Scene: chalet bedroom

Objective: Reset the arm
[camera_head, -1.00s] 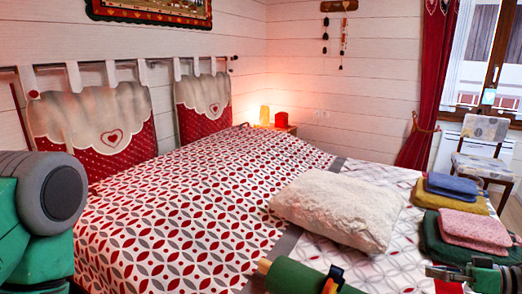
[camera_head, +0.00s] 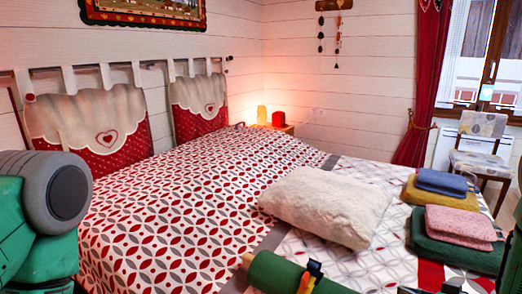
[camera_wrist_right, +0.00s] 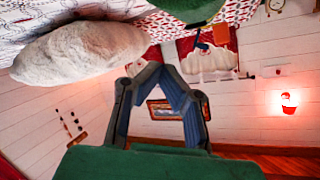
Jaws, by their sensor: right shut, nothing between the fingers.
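My right gripper (camera_head: 445,288) shows only in part at the bottom right edge of the head view, in front of the bed. In the right wrist view its two dark fingers (camera_wrist_right: 165,70) come together at the tips, with nothing between them. My left arm's green and grey links stand at the left edge of the head view; the left gripper is not visible. Green links of mine also cross the bottom of the head view.
The bed has a red, grey and white patterned cover (camera_head: 180,200). A pale fluffy pillow (camera_head: 328,205) lies on it, also large in the wrist view (camera_wrist_right: 75,52). Folded blue (camera_head: 442,183), mustard (camera_head: 440,197), pink (camera_head: 460,225) and green (camera_head: 455,252) cloths are stacked at right. A chair (camera_head: 480,150) stands behind.

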